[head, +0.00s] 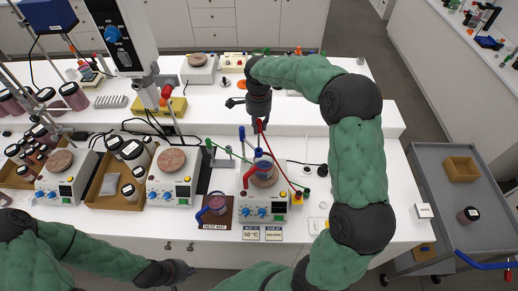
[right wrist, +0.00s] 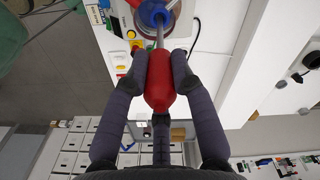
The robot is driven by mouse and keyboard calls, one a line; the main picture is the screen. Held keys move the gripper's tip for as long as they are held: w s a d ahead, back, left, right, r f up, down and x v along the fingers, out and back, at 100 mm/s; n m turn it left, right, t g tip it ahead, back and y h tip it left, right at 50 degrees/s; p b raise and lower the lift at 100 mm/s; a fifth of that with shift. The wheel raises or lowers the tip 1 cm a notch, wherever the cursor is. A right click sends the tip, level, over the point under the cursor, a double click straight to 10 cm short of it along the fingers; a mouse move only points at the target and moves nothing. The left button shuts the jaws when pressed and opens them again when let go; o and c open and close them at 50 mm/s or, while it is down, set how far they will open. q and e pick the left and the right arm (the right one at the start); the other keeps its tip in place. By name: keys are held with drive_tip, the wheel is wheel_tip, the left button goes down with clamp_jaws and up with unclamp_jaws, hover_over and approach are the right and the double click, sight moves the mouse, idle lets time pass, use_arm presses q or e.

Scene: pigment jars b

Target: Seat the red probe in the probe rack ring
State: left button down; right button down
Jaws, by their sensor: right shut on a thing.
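The red probe (head: 260,127) hangs over the right hotplate, its red cable curving to the right. My right gripper (head: 259,119) is shut on its red handle (right wrist: 160,80), seen between the two fingers in the right wrist view. The probe's metal shaft (right wrist: 160,36) points toward a blue-rimmed beaker (head: 264,171), whose blue rim (right wrist: 152,13) also shows in the right wrist view. I cannot tell whether the tip is inside it. A green stand (head: 209,147) with a thin arm is left of the probe; I cannot make out a rack ring. My left gripper (head: 181,272) is low in front of the bench.
The beaker stands on the right hotplate (head: 274,211). Another hotplate (head: 172,190) and several jars fill the left side. A grey cart (head: 455,215) is at the right.

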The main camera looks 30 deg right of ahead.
drive_tip(key=shift+r+p, duration=0.65)
drive_tip(key=shift+r, duration=2.75)
